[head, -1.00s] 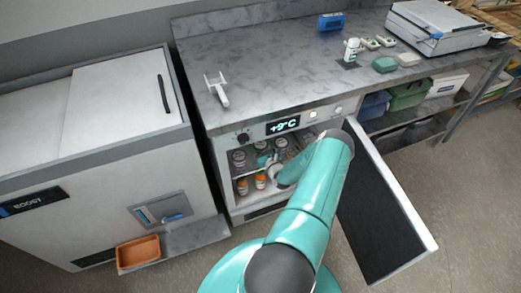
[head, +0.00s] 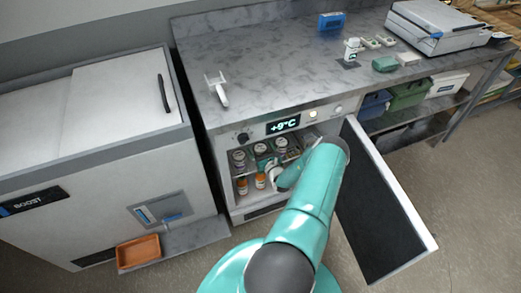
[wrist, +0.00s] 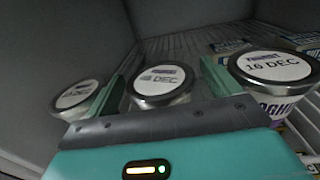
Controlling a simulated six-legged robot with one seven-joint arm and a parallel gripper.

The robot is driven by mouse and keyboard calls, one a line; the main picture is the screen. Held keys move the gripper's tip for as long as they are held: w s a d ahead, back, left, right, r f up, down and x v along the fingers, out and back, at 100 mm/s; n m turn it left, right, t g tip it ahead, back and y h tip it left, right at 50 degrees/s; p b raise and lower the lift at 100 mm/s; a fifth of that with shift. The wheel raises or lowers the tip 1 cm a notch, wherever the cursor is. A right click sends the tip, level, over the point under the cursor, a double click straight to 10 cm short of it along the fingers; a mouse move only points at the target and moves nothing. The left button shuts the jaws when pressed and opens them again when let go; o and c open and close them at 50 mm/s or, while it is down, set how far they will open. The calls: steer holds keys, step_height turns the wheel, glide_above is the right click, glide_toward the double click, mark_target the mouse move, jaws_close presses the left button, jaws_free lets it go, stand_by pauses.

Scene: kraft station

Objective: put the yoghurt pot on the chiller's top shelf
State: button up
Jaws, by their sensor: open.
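The chiller (head: 240,205) stands open under the worktop. On its top shelf three lidded pots stand in a row: a left pot (head: 239,156), a middle pot (head: 260,150) and a right pot (head: 281,145). In the wrist view, my gripper (wrist: 168,66) is open, with its fingers either side of a dated white-lidded pot (wrist: 160,80); I cannot tell whether they touch it. Another lidded pot (wrist: 77,94) is left of the fingers. A yoghurt pot marked 16 DEC (wrist: 272,68) is right of them. In the head view, my gripper (head: 272,166) is partly hidden by the arm.
Orange-brown bottles (head: 260,180) stand lower in the chiller. The chiller door (head: 385,205) hangs open to the right of my arm. A wire rack (wrist: 185,42) and dark chiller walls enclose my gripper. The display (head: 284,125) reads +9°C.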

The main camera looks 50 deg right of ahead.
steer(key=v, duration=1.2)
steer(key=shift+a+r, duration=0.1)
